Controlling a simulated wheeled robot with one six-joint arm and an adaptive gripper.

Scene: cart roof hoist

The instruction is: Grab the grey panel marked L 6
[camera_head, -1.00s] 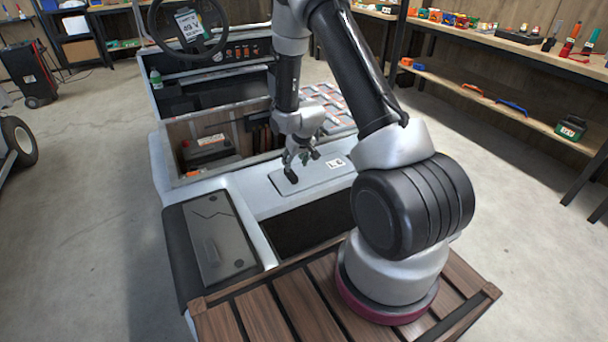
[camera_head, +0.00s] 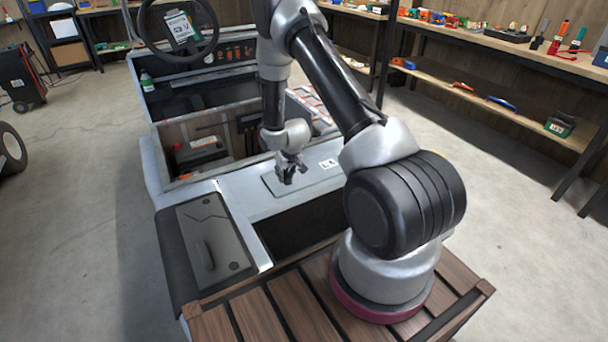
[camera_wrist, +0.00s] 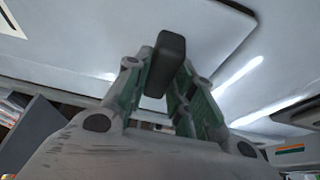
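The grey panel marked L 6 (camera_head: 322,173) lies flat in the light cart top, its white label at the right end; the label is small and blurred. My gripper (camera_head: 290,173) is low over the left part of this panel. In the wrist view, the fingers (camera_wrist: 165,85) close in on a dark upright block (camera_wrist: 168,60), which looks like the panel's handle. The block fills the space between the fingertips. The panel's pale face (camera_wrist: 160,15) spreads behind it. The handle is hidden behind the fingers in the head view.
Another grey panel (camera_head: 222,232) with a bar handle lies on the dark left corner of the cart. An open bay with a battery (camera_head: 200,152) is behind it. A steering wheel (camera_head: 215,40) stands at the back.

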